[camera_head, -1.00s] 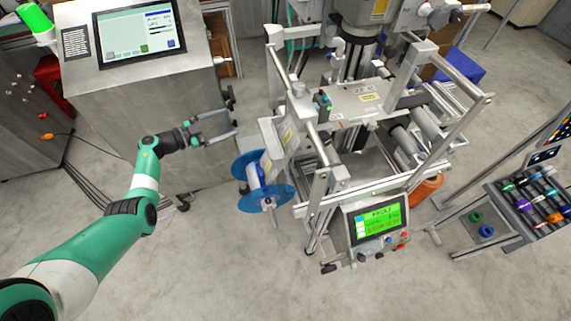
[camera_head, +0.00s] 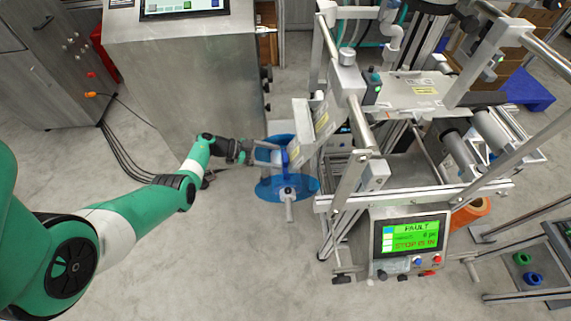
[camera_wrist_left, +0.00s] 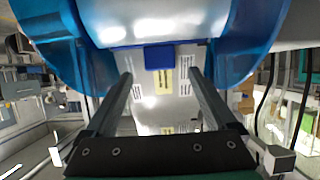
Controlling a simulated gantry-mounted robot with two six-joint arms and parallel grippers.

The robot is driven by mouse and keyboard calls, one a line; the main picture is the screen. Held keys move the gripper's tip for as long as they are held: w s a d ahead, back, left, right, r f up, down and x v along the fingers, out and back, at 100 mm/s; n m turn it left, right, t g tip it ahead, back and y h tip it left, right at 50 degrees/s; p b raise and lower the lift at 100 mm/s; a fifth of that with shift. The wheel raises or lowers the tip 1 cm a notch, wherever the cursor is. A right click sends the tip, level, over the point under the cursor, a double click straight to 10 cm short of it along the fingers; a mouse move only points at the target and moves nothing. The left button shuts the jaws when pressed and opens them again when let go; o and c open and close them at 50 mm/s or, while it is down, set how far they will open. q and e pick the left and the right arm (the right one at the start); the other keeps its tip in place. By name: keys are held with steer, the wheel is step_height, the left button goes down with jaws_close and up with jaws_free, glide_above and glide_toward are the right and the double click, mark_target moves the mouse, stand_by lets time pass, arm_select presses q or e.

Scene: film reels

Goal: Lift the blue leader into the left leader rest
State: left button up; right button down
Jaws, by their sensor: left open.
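The blue leader (camera_wrist_left: 159,57) shows in the left wrist view as a small blue tab below the pale roll of a blue-flanged reel (camera_wrist_left: 245,40). In the head view the reel (camera_head: 300,187) is on the left side of the machine, and a blue bit of the leader (camera_head: 284,158) shows there. My left gripper (camera_head: 268,154) is at the reel, pointing right. In the left wrist view its open fingers (camera_wrist_left: 161,78) lie either side of the blue tab, with gaps. Contact cannot be told. I cannot pick out the left leader rest for certain. My right gripper is out of view.
The steel machine frame (camera_head: 350,75) stands right of the gripper. Its green-screened panel (camera_head: 410,236) is at the front. A steel cabinet (camera_head: 185,80) stands behind my left arm. A stand with small rolls (camera_head: 533,278) is at the lower right. The floor in front is clear.

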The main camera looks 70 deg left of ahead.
mark_target(286, 158)
arm_select(q)
steer(key=b+x, duration=0.1)
steer(key=x, duration=0.1)
steer(key=b+x, duration=0.2)
steer(key=shift+w+f, duration=0.1)
steer(key=shift+f, duration=0.3)
steer(key=shift+w+d, duration=0.2)
steer(key=shift+w, duration=0.15)
steer(key=shift+r, duration=0.15)
steer(key=shift+a, duration=0.1)
steer(key=shift+c, duration=0.4)
jaws_close()
